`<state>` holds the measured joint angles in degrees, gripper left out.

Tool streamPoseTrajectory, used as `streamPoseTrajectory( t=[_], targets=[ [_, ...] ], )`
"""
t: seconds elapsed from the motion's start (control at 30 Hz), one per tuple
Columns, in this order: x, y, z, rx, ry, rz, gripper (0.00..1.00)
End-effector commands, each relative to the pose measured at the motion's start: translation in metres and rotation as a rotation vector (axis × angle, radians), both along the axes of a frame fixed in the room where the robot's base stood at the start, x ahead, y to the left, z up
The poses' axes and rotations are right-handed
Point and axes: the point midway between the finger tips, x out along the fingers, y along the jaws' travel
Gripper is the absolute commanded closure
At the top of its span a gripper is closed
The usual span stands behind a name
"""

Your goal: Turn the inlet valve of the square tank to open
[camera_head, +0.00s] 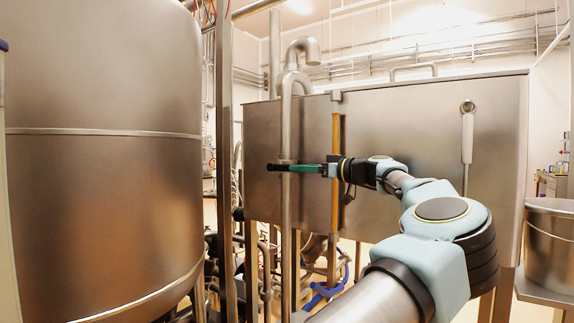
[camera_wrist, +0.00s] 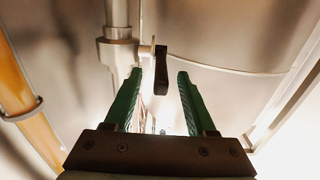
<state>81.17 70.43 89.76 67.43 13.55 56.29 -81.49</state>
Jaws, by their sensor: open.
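The square tank (camera_head: 430,130) is a large steel box on legs, filling the middle and right of the head view. Its inlet valve (camera_wrist: 118,45) sits on a steel pipe, with a short brass-coloured stem and a black lever handle (camera_wrist: 161,70). In the head view the black handle (camera_head: 277,167) lies level beside the vertical pipe. My gripper (camera_wrist: 159,73) has two green fingers, open, with the handle's end showing between the fingertips. I cannot tell whether they touch it. In the head view my gripper (camera_head: 300,168) reaches left across the tank's front.
A large round steel vessel (camera_head: 100,180) stands at the left. A vertical yellow tube (camera_head: 336,200) runs near my gripper and also shows in the wrist view (camera_wrist: 15,80). Pipes and a blue hose (camera_head: 326,292) lie below. A steel container (camera_head: 550,240) stands at right.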

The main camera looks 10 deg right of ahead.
Motion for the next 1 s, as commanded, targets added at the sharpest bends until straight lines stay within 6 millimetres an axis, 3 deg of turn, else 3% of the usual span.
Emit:
streamPoseTrajectory(
  t=[0.3,0.73,1.0],
  targets=[
    [0.036,0.034,0.001,0.001,0.002,0.001,0.44],
    [0.042,0.04,-0.001,-0.001,0.002,-0.001,0.44],
    [0.042,0.04,0.0,-0.001,0.002,-0.001,0.74]
  ],
)
